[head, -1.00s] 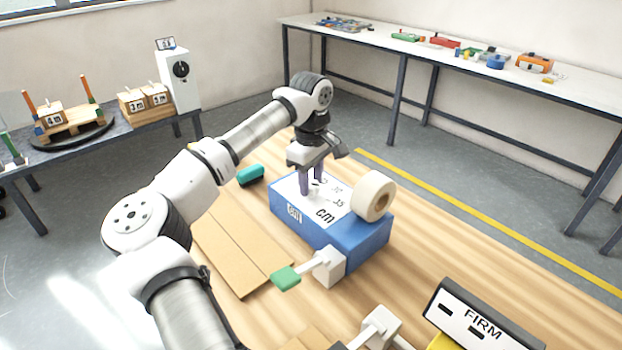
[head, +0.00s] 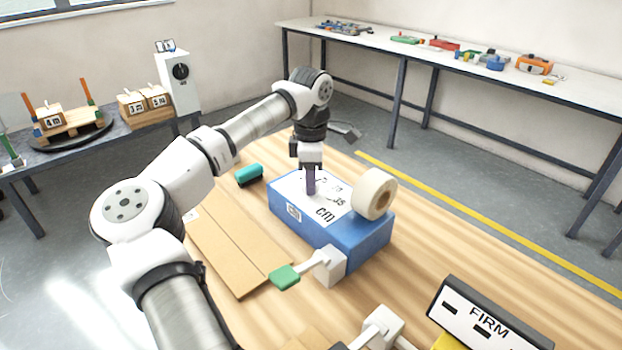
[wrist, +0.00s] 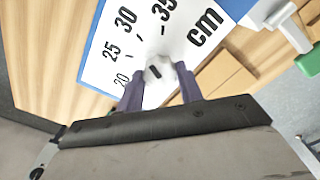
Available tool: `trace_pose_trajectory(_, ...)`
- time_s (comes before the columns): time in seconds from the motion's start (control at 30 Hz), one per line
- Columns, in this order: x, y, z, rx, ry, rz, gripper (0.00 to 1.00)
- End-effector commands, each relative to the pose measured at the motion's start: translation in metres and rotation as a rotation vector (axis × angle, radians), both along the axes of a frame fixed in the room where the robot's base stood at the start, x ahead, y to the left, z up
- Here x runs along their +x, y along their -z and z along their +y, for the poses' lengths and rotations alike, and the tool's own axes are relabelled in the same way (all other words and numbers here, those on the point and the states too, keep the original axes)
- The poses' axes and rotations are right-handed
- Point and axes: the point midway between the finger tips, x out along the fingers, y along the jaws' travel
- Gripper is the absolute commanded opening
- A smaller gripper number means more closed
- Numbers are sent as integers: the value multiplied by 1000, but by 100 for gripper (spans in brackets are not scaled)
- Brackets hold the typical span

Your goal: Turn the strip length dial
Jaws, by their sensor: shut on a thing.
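The blue box (head: 350,243) stands on the wooden table with a white scale plate (head: 286,187) on top, marked with numbers and "cm". In the wrist view the plate (wrist: 98,62) shows 20, 25, 30 and 35. The strip length dial (wrist: 158,70) is a small pale knob with a dark mark, in the middle of the scale. My gripper (wrist: 160,88) points down over the plate, its two purple fingers shut on the dial from either side. In the head view my gripper (head: 311,190) hides the dial.
A tape roll (head: 373,194) sits on the box's right end. A green-tipped lever (head: 285,276) sticks out at the front. Brown boards (head: 225,245) and a teal roller (head: 249,174) lie to the left. A "FIRM" sign (head: 487,322) stands at the lower right.

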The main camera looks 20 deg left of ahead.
Motion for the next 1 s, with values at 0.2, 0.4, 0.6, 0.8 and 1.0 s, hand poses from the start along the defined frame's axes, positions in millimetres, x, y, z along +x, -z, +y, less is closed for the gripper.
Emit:
trace_pose_trajectory(0.2,0,-1,1,3,-69,-2,13)
trace_pose_trajectory(0.4,0,-1,1,3,-87,-2,13)
trace_pose_trajectory(0.6,0,-1,1,3,-88,-2,13)
trace_pose_trajectory(0.8,0,-1,1,3,-87,-2,48)
trace_pose_trajectory(1.0,0,0,1,1,-86,-1,58)
